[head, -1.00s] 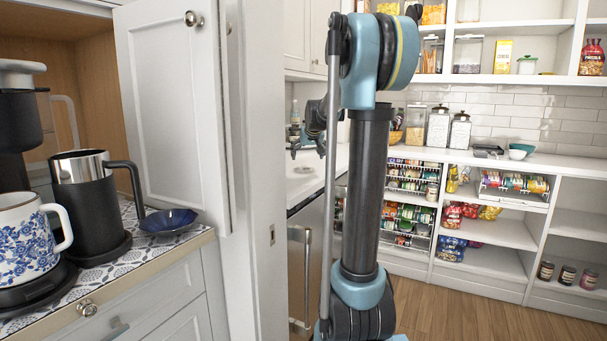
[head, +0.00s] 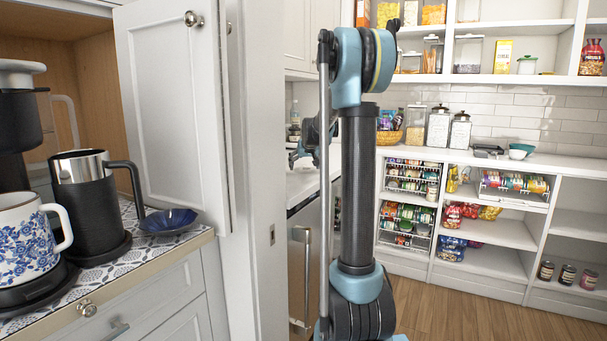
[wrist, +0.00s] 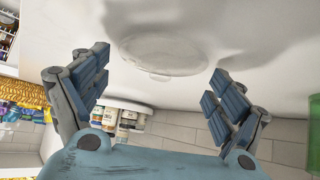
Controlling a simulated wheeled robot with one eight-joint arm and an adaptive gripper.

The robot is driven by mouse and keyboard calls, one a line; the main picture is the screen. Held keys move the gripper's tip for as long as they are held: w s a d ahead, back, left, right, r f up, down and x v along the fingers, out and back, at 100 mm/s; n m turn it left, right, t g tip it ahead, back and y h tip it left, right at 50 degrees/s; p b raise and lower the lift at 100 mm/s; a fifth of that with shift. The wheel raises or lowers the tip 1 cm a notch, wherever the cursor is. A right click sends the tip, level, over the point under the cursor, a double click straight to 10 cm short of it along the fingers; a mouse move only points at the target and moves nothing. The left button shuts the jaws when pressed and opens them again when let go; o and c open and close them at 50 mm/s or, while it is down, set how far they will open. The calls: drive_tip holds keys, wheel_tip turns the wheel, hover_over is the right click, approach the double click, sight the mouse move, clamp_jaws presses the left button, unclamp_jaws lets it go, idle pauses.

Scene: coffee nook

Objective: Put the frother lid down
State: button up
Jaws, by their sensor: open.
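The frother lid (wrist: 165,48) is a clear, round disc with a small tab. In the wrist view it lies on the pale counter (wrist: 265,40), beyond and between the fingertips. My gripper (wrist: 161,65) is open, with its two fingers spread apart on either side and a gap to the lid. In the head view my gripper (head: 300,152) is small and partly hidden behind my arm, above the counter past the cabinet door. The lid cannot be made out there. The frother (head: 86,205), black with a steel rim and handle, stands at the left.
A blue-flowered mug (head: 28,240) and a dark blue dish (head: 168,221) flank the frother. The open cabinet door (head: 175,110) stands between them and my arm. Wrist view shows small jars (wrist: 127,117) and a green object (wrist: 314,135) near the tiled wall.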

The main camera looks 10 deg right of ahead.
drive_tip(key=c, duration=0.5)
drive_tip(key=shift+c, duration=0.3)
